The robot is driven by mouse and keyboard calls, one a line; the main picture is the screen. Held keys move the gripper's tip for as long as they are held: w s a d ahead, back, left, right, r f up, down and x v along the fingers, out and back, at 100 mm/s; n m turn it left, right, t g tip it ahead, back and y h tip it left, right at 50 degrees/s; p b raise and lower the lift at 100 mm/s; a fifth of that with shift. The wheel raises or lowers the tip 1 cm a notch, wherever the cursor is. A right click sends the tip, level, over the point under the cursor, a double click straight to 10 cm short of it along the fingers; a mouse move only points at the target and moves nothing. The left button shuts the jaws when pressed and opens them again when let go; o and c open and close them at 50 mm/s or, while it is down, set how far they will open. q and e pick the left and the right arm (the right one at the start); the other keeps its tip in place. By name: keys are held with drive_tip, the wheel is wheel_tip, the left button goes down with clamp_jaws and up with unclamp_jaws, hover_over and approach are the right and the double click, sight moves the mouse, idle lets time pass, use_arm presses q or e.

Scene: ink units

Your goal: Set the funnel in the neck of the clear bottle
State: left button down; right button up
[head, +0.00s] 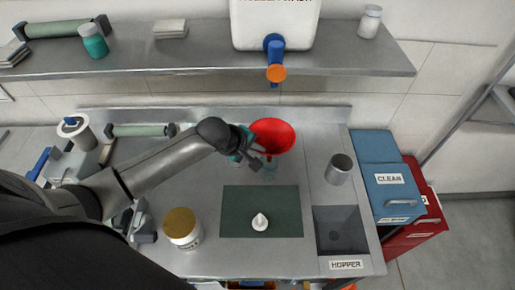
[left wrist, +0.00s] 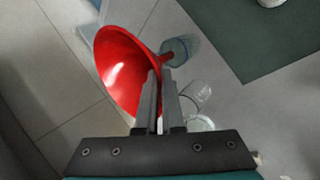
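The red funnel (head: 273,135) is at the tip of my left arm above the steel counter, its wide mouth tilted toward the head camera. My left gripper (head: 256,154) is at its edge. In the left wrist view, the fingers (left wrist: 160,78) are close together with the funnel's (left wrist: 120,70) rim wall between them. The funnel's stem points at a teal-tinted round vessel (left wrist: 177,47); I cannot tell whether they touch. Clear glass (left wrist: 196,94), apparently a bottle, stands right of the fingers; in the head view clear glass (head: 270,169) shows just below the gripper. My right gripper is not in view.
A dark green mat (head: 280,222) with a white pointed piece (head: 260,222) lies in front. A metal cup (head: 339,169) stands right, above the hopper basin (head: 338,230). A gold-lidded jar (head: 182,228) stands left. A shelf (head: 200,60) runs behind, with a white tank (head: 270,25).

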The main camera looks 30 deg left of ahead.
use_arm(q)
drive_tip(key=shift+f, duration=0.35)
drive_tip(key=c, duration=1.3)
unclamp_jaws()
drive_tip(key=shift+r, duration=0.15)
drive_tip(key=shift+p+v, duration=0.95)
drive_tip(key=shift+v, duration=4.45)
drive_tip(key=shift+s, duration=0.1)
